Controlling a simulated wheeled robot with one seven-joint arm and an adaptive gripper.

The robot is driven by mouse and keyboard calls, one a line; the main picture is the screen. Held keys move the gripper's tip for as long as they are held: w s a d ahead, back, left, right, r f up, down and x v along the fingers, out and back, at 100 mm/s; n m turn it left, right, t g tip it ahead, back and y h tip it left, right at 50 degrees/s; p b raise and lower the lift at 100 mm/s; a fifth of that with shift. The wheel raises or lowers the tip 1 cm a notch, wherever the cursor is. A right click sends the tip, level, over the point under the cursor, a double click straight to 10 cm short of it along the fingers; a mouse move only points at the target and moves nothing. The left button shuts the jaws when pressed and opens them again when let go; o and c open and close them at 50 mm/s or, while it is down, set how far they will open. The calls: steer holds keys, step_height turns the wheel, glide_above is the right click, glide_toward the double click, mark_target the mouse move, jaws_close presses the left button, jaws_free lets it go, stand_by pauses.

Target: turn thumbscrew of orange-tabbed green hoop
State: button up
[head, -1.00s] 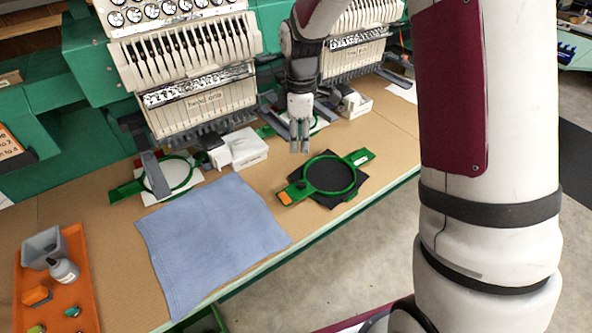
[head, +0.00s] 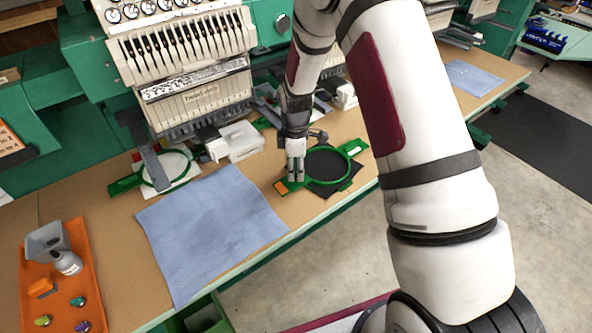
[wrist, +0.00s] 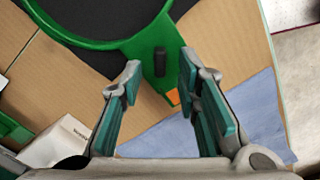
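The green hoop (head: 356,147) lies on a black fabric square (head: 330,188) on the table. Its orange tab (head: 281,187) is at the left end, and the tab also shows in the wrist view (wrist: 173,97). In the wrist view a dark thumbscrew (wrist: 160,62) stands on the hoop's green bracket. My gripper (wrist: 160,72) is open, with one finger to each side of the thumbscrew and visible gaps between. In the head view my gripper (head: 295,179) is low over the tabbed end and hides the thumbscrew.
A blue cloth (head: 212,225) lies left of the hoop. A white box (head: 238,141) and a second green hoop (head: 125,184) are farther back. An orange tray (head: 88,285) with small items is at the left. The table's front edge is close to the hoop.

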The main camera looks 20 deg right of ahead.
steer(key=shift+f, duration=0.55)
jaws_close()
